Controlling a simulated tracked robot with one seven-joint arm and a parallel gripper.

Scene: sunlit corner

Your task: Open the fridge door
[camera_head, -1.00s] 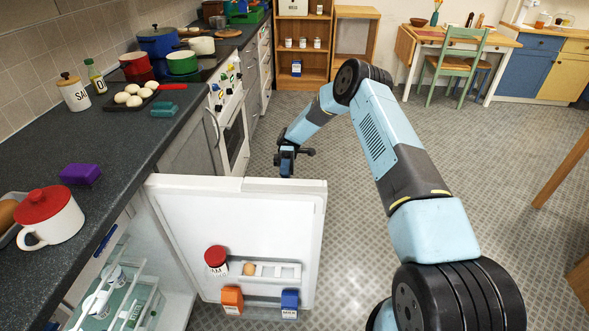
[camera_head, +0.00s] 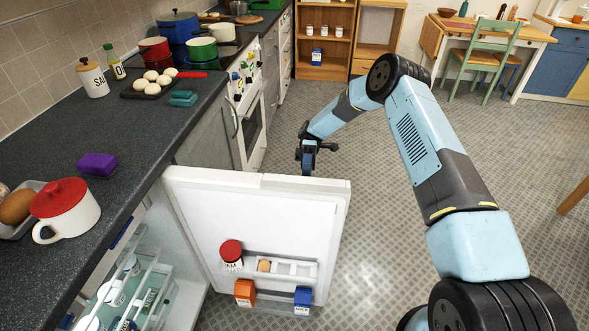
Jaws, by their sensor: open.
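The white fridge door (camera_head: 265,215) stands swung wide open below the counter, its inner side facing me. Its shelves hold a red-lidded jar (camera_head: 231,255), an egg (camera_head: 264,265), an orange carton (camera_head: 245,292) and a blue carton (camera_head: 303,298). The fridge interior (camera_head: 135,290) shows at the lower left with several items on its shelves. My gripper (camera_head: 307,170) is open and hangs beyond the door's top edge, on its outer side. The door hides the lowest part of that area, and I cannot tell whether the fingertips touch the door.
The dark counter (camera_head: 135,160) runs along the left with a mug (camera_head: 66,212), a purple block (camera_head: 97,164), an egg tray and pots. The white stove (camera_head: 250,125) stands beyond the door. Patterned floor (camera_head: 400,250) is clear to the right of the door.

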